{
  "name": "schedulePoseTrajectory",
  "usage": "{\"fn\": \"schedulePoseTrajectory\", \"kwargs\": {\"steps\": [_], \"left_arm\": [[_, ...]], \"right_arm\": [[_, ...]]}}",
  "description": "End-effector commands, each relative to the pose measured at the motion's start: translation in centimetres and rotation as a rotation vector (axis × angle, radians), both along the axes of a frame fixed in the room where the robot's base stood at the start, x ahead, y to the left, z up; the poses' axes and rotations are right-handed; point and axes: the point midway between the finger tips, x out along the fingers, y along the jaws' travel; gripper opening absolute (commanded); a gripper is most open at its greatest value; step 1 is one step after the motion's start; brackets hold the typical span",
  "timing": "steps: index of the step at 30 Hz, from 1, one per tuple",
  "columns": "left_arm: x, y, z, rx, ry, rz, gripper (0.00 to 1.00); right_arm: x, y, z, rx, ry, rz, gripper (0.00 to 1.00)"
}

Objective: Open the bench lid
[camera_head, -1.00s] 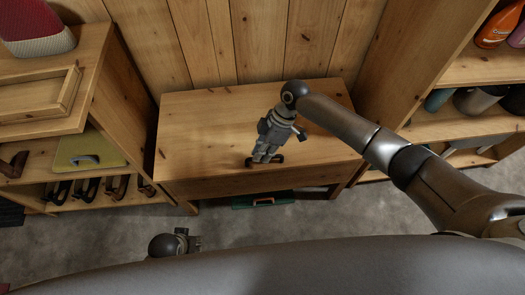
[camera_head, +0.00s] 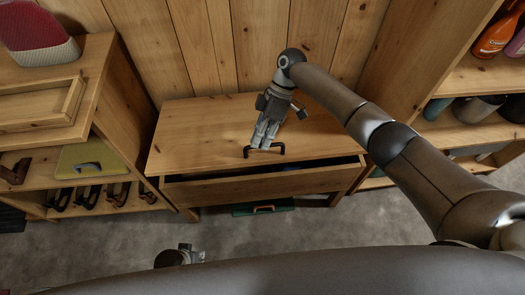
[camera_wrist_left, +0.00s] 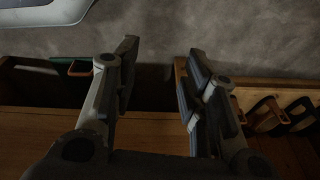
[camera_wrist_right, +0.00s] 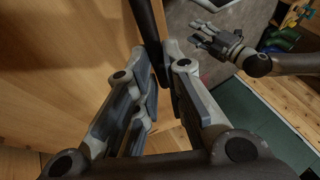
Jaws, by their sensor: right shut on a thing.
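The wooden bench stands against the plank wall. Its lid (camera_head: 200,135) is tilted up slightly, and a dark gap (camera_head: 290,172) shows between its front edge and the front panel (camera_head: 250,188). A black handle (camera_head: 281,149) sits near the lid's front edge; its dark bar also shows in the right wrist view (camera_wrist_right: 148,30). My right gripper (camera_head: 262,147) is shut on the handle, pointing down at it. My left gripper (camera_head: 200,254) is low in front of the bench, away from the lid; in the left wrist view (camera_wrist_left: 160,70) its fingers are apart and empty.
A shelf unit (camera_head: 98,110) with a tray, a yellow-green board and several dark-handled tools stands at the left. Shelves (camera_head: 470,130) with bottles stand at the right. A green case (camera_head: 263,208) lies on the floor below the bench. The lid top is otherwise clear.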

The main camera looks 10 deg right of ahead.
Motion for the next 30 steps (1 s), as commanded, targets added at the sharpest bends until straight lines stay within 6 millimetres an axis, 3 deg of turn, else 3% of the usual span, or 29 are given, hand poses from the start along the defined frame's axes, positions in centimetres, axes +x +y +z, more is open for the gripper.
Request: {"fn": "schedulePoseTrajectory", "kwargs": {"steps": [3,12,24,30], "left_arm": [[0.0,0.0,0.0,0.0,0.0,0.0,0.4],[1.1,-0.2,1.7,-0.002,-0.014,0.002,0.4],[3.0,-0.4,7.1,-0.004,-0.045,0.008,0.4],[3.2,-0.3,8.9,-0.005,-0.052,0.009,0.4]], "right_arm": [[1.6,0.1,2.7,0.005,-0.004,-0.002,0.0],[4.6,0.1,6.4,0.004,-0.008,-0.005,0.0],[7.5,-0.1,9.1,0.0,-0.01,-0.007,0.0],[8.2,-0.1,9.8,-0.001,-0.009,-0.007,0.0]]}}
